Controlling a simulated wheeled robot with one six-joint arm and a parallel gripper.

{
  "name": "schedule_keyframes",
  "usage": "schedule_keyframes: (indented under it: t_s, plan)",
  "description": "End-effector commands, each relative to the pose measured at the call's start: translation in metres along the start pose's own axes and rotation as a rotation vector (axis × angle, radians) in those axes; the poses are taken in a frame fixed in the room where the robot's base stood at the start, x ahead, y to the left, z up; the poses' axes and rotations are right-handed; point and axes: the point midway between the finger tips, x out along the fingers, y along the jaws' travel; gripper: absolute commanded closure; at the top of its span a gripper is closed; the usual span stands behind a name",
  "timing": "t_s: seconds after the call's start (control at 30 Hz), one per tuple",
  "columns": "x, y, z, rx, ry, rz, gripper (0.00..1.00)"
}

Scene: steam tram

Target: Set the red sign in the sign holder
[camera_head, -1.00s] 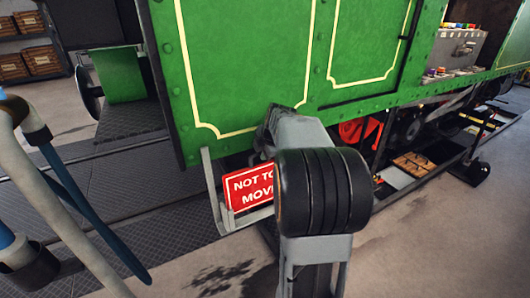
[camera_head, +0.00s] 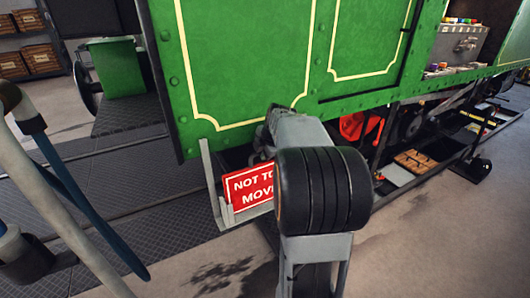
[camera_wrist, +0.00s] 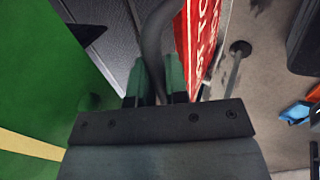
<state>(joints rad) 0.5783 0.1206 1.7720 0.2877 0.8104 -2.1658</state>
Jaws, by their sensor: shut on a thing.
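The red sign (camera_head: 250,187), with white "NOT TO MOVE" lettering, stands upright below the green tram side. Its right part is hidden by my arm. The light grey sign holder (camera_head: 208,178) shows a tall post left of the sign and a low lip in front of its lower left corner. Whether the sign is fully seated cannot be told. In the wrist view the sign (camera_wrist: 200,35) is seen nearly edge-on beside my gripper (camera_wrist: 159,78). The fingers are closed around a dark curved bar, seemingly the sign's handle; its joint with the sign is unclear.
The green tram body (camera_head: 250,60) is close above the sign. A hose on a stand (camera_head: 50,180) is at the left. Floor is clear at the lower right.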

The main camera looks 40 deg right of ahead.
Motion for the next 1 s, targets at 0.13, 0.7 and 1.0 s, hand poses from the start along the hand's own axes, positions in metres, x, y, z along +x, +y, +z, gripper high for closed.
schedule_keyframes:
  t_s: [0.13, 0.7, 1.0]
  plan:
    - [-0.001, 0.001, 0.0, 0.0, -0.001, 0.003, 1.0]
    - [0.017, -0.009, 0.0, 0.0, -0.001, 0.003, 1.0]
    - [0.02, -0.011, 0.0, 0.0, -0.001, 0.003, 1.0]
